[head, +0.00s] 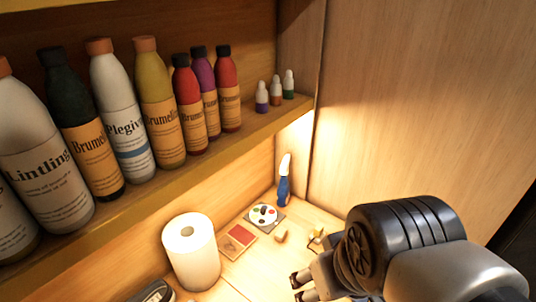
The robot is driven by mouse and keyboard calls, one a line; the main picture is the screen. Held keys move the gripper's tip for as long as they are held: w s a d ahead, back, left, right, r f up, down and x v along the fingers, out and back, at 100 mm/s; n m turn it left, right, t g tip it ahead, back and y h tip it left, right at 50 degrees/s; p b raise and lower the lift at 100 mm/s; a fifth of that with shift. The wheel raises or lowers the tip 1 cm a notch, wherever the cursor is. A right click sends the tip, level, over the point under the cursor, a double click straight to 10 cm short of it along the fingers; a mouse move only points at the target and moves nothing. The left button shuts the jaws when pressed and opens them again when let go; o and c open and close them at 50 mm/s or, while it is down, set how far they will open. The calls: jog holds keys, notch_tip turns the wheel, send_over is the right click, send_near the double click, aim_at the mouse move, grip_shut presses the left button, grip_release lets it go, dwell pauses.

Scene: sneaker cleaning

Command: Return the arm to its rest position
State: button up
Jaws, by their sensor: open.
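My arm comes in from the lower right of the head view, with a large dark and grey joint in front of the wooden wall. My gripper (301,286) is at the bottom middle, above the lit work surface. Its fingertips are apart and nothing shows between them. It is to the right of the paper towel roll (191,253). Part of the work surface behind my arm is hidden.
A shelf (215,152) holds several bottles (155,105) and small droppers (276,92). Below are a red box (237,241), a round palette (264,217), a blue-handled tool (283,186) and a small pale object (281,235). A dark object (154,292) is partly cut off at the bottom.

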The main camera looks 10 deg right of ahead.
jog(key=shift+s+a+r+m, duration=0.1)
jog(key=shift+s+a+m, duration=0.15)
jog(key=shift+s, duration=0.2)
jog(key=shift+s+a+m, duration=0.2)
jog(key=shift+s+m, duration=0.05)
jog(key=shift+s, duration=0.2)
jog(key=shift+o, duration=0.2)
